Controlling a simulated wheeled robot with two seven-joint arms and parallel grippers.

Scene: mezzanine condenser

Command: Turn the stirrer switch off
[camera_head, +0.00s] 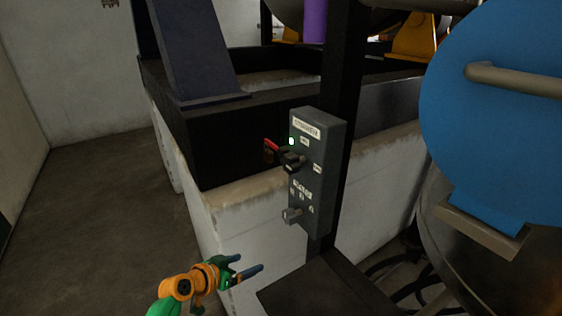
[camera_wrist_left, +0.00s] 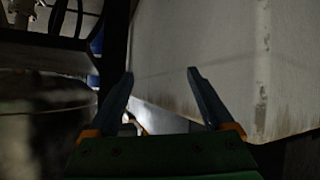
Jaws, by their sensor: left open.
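A grey switch box (camera_head: 318,160) with small, hard-to-read labels is fixed to a black post in the middle of the head view. I cannot tell which label names the stirrer. My left gripper (camera_head: 247,264) is below and left of the box, apart from it. Its two blue fingers are spread and empty; they also show in the left wrist view (camera_wrist_left: 160,75), without the box. My right gripper is out of view.
A white concrete plinth (camera_head: 250,225) with a black steel frame (camera_head: 200,140) stands behind the box. A blue disc (camera_head: 500,100) with a grey handle bar (camera_head: 515,78) is at the right. Hoses (camera_head: 400,270) lie low at the right. Floor at the left is clear.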

